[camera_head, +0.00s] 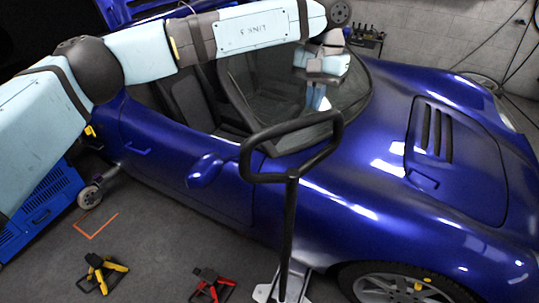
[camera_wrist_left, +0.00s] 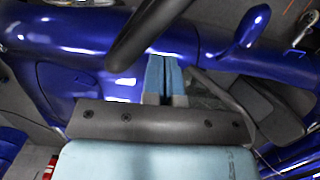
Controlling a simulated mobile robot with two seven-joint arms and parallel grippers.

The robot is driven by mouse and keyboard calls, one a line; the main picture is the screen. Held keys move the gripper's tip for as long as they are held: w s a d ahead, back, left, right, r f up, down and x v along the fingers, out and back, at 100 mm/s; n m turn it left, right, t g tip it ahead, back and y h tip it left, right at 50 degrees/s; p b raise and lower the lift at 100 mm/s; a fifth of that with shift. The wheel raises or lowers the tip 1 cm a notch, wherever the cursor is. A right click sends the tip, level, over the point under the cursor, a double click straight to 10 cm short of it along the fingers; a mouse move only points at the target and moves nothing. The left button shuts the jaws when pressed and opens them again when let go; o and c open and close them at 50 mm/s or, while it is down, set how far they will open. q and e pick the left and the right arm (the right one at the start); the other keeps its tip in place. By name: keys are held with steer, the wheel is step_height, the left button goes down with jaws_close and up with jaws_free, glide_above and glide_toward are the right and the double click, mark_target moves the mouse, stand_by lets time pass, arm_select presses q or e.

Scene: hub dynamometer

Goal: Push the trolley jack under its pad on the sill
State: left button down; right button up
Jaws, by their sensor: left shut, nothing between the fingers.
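The trolley jack (camera_head: 287,235) stands beside the blue car, with a tall black handle that ends in a loop. Its grey base shows at the bottom edge and is partly cut off. A dark bar, apparently the jack handle (camera_wrist_left: 143,35), crosses the top of the left wrist view. My left gripper (camera_head: 320,100) is shut and empty, pointing down above the car's windscreen area, beyond the handle loop. Its fingertips (camera_wrist_left: 163,62) are together in the left wrist view. The sill pad cannot be made out. My right gripper is not in view.
The blue car (camera_head: 370,185) fills the middle and right. A yellow axle stand (camera_head: 102,272) and a red one (camera_head: 211,285) stand on the floor near an orange corner mark (camera_head: 95,230). A blue cabinet (camera_head: 42,212) is at left. Floor between is clear.

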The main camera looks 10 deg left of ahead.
arm_select(q)
steer(key=shift+a+r, duration=0.1)
steer(key=shift+a, duration=0.05)
stand_by(0.5)
steer(key=shift+s+r, duration=0.1)
steer(key=shift+s, duration=0.05)
stand_by(0.4)
steer(key=w+d+r, duration=0.1)
steer(key=w+d, duration=0.3)
steer(key=w, duration=0.7)
steer(key=shift+w+r, duration=0.15)
steer(key=shift+r, duration=0.05)
